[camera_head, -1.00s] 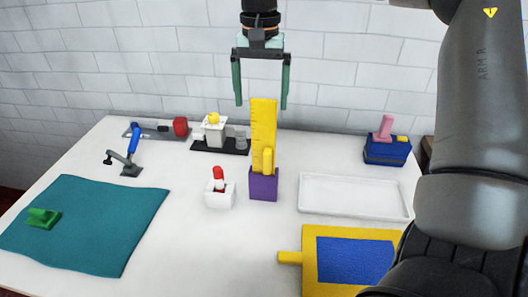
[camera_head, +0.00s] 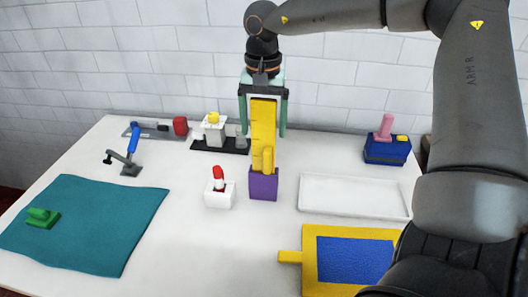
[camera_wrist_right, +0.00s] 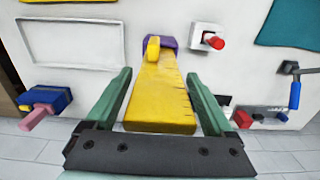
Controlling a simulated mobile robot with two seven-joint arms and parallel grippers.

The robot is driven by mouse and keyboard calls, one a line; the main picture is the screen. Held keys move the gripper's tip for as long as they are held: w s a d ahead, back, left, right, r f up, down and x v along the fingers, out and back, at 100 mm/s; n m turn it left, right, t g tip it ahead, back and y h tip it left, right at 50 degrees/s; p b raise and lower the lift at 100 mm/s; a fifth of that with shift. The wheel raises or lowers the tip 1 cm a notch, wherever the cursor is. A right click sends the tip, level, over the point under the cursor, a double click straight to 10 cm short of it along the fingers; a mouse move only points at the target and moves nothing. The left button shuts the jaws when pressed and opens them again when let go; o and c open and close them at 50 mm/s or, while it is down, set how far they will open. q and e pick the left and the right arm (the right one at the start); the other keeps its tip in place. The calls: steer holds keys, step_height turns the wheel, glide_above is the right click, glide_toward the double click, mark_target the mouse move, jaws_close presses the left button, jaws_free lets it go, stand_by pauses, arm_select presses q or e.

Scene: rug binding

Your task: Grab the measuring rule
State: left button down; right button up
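The yellow measuring rule (camera_head: 263,124) stands upright in a purple holder (camera_head: 264,184) near the middle of the table. A shorter yellow piece stands in front of it in the same holder. My right gripper (camera_head: 263,132) is at the rule's upper part, with one green finger on each side. In the right wrist view the rule (camera_wrist_right: 160,98) lies between the open fingers, with a gap visible on each side. My left gripper is in neither view.
A white holder with a red-topped tool (camera_head: 219,190) stands left of the purple holder. A white tray (camera_head: 355,208) and a blue box with a pink handle (camera_head: 386,150) are to the right. A yellow-framed blue pad (camera_head: 310,282) is in front; a teal rug (camera_head: 100,235) lies left.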

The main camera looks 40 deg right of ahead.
jaws_close()
stand_by(0.5)
